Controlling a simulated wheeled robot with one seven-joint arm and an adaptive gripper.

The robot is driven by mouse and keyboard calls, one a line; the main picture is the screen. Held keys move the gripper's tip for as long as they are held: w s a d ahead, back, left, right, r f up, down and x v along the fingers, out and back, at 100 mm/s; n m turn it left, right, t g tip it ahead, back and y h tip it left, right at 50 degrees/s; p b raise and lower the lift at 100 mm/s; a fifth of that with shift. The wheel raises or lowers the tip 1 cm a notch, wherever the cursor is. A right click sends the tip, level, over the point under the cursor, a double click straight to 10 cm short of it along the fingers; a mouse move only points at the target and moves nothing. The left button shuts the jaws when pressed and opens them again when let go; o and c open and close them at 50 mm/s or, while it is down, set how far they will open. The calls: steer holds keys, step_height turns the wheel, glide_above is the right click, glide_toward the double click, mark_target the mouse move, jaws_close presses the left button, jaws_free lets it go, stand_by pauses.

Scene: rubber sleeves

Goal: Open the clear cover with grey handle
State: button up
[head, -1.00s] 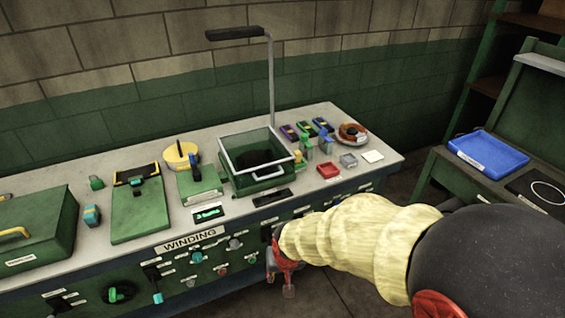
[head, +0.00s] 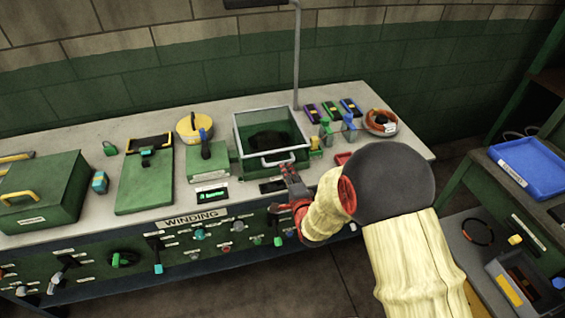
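The clear cover (head: 243,133) has a grey frame and lies over a green box on the bench. Its grey handle (head: 275,161) is on the front side of the frame. A dark object shows inside the box. The cover looks shut. My gripper (head: 287,169), red and dark, is at the front right of the box with its fingers pointing up toward the handle. I cannot tell whether the fingers touch the handle or how far they are apart.
A grey lamp post (head: 297,60) rises behind the box. Small coloured blocks (head: 330,110) and an orange-ringed coil (head: 380,121) stand to its right. A green block (head: 207,160) stands to its left. A panel of knobs and switches (head: 190,245) runs along the bench front.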

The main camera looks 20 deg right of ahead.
steer(key=b+x, duration=0.1)
steer(key=x, duration=0.5)
steer(key=shift+w+f, duration=0.1)
steer(key=shift+w, duration=0.3)
steer(key=shift+a, duration=0.1)
steer(key=shift+c, duration=0.5)
jaws_close()
